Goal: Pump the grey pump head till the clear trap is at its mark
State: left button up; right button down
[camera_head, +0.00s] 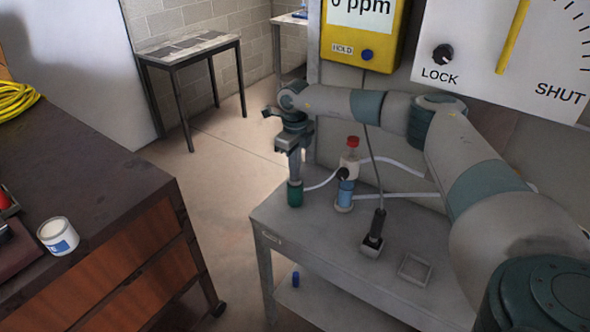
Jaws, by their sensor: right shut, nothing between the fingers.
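My right gripper (294,172) points down, shut and empty, over a dark green cylinder (295,195) at the left end of the grey bench. The grey pump head cannot be told apart from my grey fingers there, so I cannot tell whether they touch it. A clear trap (346,190) with blue liquid stands just right of the cylinder, under a pale body with a red cap (353,142). A pale tube (321,184) runs between the cylinder and this upright. The trap's mark is too small to read. My left gripper is out of view.
The grey bench (330,240) also holds a dark probe (376,228) on a cable and a small empty tray (414,270). A yellow meter (365,35) hangs behind. A brown cabinet (110,210) stands at left, with open floor between.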

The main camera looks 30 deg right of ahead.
jog(key=shift+s+f, duration=0.15)
jog(key=shift+f, duration=0.05)
